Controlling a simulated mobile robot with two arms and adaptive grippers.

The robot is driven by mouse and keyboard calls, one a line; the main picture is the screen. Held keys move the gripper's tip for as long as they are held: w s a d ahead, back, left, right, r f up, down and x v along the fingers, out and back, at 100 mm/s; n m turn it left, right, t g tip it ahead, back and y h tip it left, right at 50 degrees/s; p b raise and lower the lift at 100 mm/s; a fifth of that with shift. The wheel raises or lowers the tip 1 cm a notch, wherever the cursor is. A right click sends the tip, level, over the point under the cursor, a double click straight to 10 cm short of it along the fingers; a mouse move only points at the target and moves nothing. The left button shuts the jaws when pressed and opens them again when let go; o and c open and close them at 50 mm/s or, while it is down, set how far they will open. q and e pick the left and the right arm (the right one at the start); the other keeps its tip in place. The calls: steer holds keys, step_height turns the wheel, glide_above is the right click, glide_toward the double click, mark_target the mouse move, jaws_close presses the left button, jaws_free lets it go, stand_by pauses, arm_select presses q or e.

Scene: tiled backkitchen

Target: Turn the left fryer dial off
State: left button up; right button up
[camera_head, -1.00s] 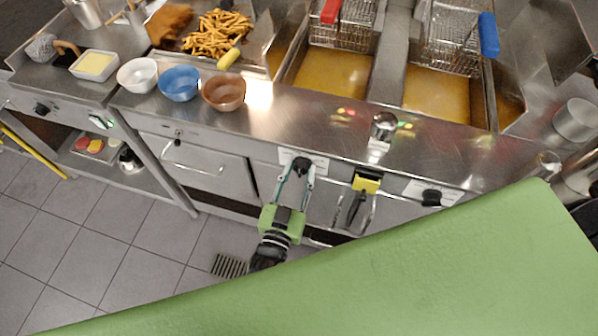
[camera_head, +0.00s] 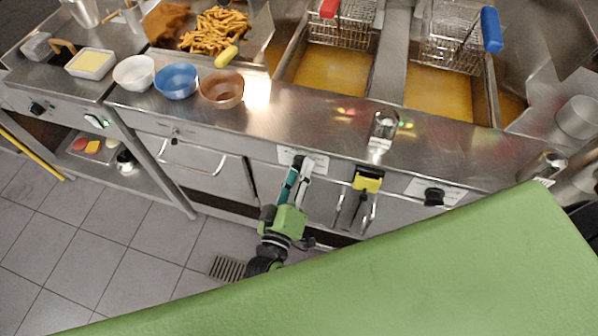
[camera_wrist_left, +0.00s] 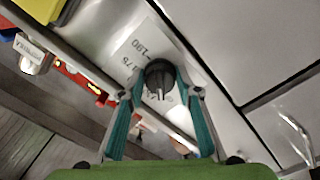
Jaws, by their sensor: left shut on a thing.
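The left fryer dial (camera_wrist_left: 159,77) is a dark round knob with a raised grip, on a white label plate with printed numbers. My left gripper (camera_head: 299,165) reaches up to the fryer front, and its fingers cover the dial in the head view. In the left wrist view the teal fingers of my left gripper (camera_wrist_left: 161,84) close on both sides of the dial, shut on it. The right fryer dial (camera_head: 434,196) is a black knob further right on the same front. My right gripper is not in view.
A yellow-topped holder with metal handles (camera_head: 367,184) hangs right of my left gripper. A brown bowl (camera_head: 222,90) and a blue bowl (camera_head: 176,81) stand on the counter. The fryer baskets (camera_head: 342,25) are above the oil. Floor tiles (camera_head: 100,240) are clear at left.

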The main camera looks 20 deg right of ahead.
arm_select(q)
steer(key=shift+f+n, duration=0.1)
steer(key=shift+n, duration=0.8)
steer(key=o, duration=1.1)
steer(key=v, duration=1.2)
